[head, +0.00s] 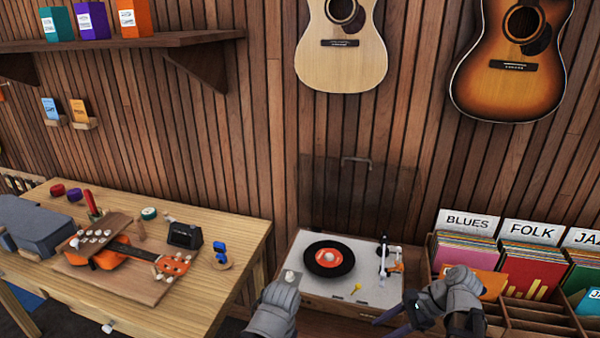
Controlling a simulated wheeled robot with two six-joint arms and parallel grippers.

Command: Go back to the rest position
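My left gripper (279,296) is at the bottom centre, over the front left corner of the record player. Its grey wrist hides its fingers, so I cannot see whether it is open or holds anything. My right gripper (400,311) is at the front right of the record player, by the record crate. Its dark fingers are spread apart and nothing shows between them. The record player (318,285) has a black record with an orange label (329,259) on it. Its transparent lid (350,195) stands open at the back.
A wooden workbench (235,235) at left bears an orange ukulele (120,252), a grey case and small tools. A crate of records with dividers (530,311) stands at right, close to my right gripper. Guitars (343,65) hang on the wall, with open space above the record player.

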